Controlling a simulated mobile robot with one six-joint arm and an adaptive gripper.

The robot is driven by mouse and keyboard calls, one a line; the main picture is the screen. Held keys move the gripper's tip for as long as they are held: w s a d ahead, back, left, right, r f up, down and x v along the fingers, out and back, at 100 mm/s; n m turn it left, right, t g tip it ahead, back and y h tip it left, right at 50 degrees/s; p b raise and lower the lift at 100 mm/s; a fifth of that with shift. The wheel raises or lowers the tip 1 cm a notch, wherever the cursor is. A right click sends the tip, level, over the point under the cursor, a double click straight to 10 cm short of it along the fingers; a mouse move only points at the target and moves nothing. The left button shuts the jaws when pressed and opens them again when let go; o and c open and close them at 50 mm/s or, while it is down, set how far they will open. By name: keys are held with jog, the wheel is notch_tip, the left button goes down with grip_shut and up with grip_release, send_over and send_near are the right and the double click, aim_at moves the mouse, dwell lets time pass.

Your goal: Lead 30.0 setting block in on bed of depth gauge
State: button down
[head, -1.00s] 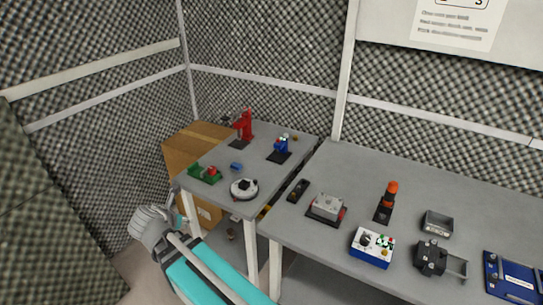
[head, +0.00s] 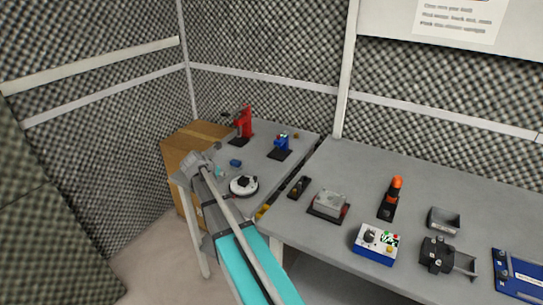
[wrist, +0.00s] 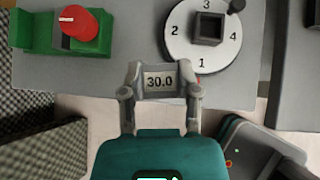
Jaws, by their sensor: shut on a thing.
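My gripper (wrist: 160,75) is shut on a light grey block marked 30.0 (wrist: 159,82), held level between the two fingers in the wrist view. In the head view my gripper (head: 203,161) is over the near left part of the left table; the block is too small to make out there. A red stand (head: 243,124) and a blue stand on a dark base (head: 282,144) are at the back of that table. I cannot tell which thing is the depth gauge.
A green fixture with a red knob (wrist: 82,30) and a white dial numbered 1 to 4 (wrist: 183,45) lie beyond my gripper. A small blue block (head: 236,163) is on the left table (head: 262,168). The right table (head: 330,170) holds several devices.

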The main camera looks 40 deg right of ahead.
jog(key=shift+m+g, duration=0.3)
jog(key=shift+m, duration=0.1)
jog(key=w+d, duration=0.1)
jog(key=d, duration=0.3)
jog(key=w+d+f+b, duration=0.1)
jog(key=w+d, duration=0.1)
jog(key=d, duration=0.3)
jog(key=w+d+f+b, duration=0.1)
jog(key=d, duration=0.4)
jog(key=shift+w+f, duration=0.25)
jog(key=shift+w, duration=0.05)
jog(key=b, duration=0.2)
send_near(276, 156)
jog(key=shift+w+d+f+m+h, duration=0.25)
jog(key=shift+d+f, duration=0.1)
jog(key=shift+f, duration=0.1)
jog(key=shift+w+d+f+m+h, duration=0.2)
jog(key=shift+d+f, duration=0.1)
jog(key=shift+f, duration=0.2)
jog(key=shift+f, duration=0.1)
jog(key=shift+f+b+x, duration=0.2)
jog(key=shift+b+x, duration=1.15)
jog(key=shift+x, duration=0.3)
jog(key=shift+d+r, duration=0.1)
jog(key=shift+w+d, duration=0.25)
jog(key=shift+d, duration=0.4)
jog(key=shift+w+d, duration=0.3)
jog(key=shift+d, duration=0.35)
jog(key=shift+w+d, duration=0.25)
jog(key=shift+d, duration=0.45)
